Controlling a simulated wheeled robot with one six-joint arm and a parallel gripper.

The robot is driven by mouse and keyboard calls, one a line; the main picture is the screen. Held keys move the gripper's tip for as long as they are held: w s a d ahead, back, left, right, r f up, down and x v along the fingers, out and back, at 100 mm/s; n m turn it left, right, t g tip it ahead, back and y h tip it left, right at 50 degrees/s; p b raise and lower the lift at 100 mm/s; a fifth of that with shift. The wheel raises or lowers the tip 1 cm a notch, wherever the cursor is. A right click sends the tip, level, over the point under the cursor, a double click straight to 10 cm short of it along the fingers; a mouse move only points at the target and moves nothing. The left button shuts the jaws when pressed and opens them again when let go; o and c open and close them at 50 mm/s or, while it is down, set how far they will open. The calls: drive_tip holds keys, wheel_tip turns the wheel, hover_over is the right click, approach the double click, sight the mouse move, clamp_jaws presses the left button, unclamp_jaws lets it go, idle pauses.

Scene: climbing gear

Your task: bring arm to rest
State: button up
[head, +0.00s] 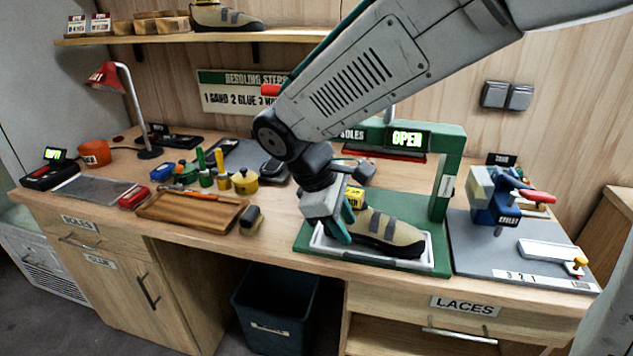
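My arm reaches in from the upper right and bends down at the middle of the head view. My gripper (343,232) points down at the left end of a beige and black climbing shoe (392,230). I cannot tell whether it touches the shoe, or whether its fingers are open or shut. The shoe lies in a white tray (330,247) on the base of a green press (450,175), whose sign reads OPEN. The gripper hides part of the shoe's left end and of a yellow object (355,196) behind it.
The press frame stands close to the right of my gripper. Further right is a blue eyelet machine (492,198) on a grey mat. To the left are a wooden tray (180,210), a yellow pot (245,181) and a red lamp (108,76). A shelf (160,38) runs above.

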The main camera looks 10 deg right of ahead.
drive_tip(key=s+d+r+m+y, duration=0.2)
drive_tip(key=s+d+m, duration=0.4)
drive_tip(key=s, duration=0.3)
drive_tip(key=s+d+r+m+t+y, duration=0.1)
drive_tip(key=s+d+r+m+y, duration=0.2)
drive_tip(key=s+d+m, duration=0.3)
drive_tip(key=s+d+r, duration=0.1)
drive_tip(key=s, duration=0.2)
drive_tip(key=shift+d+m, duration=0.15)
drive_tip(key=shift+m, duration=0.15)
idle(1.1)
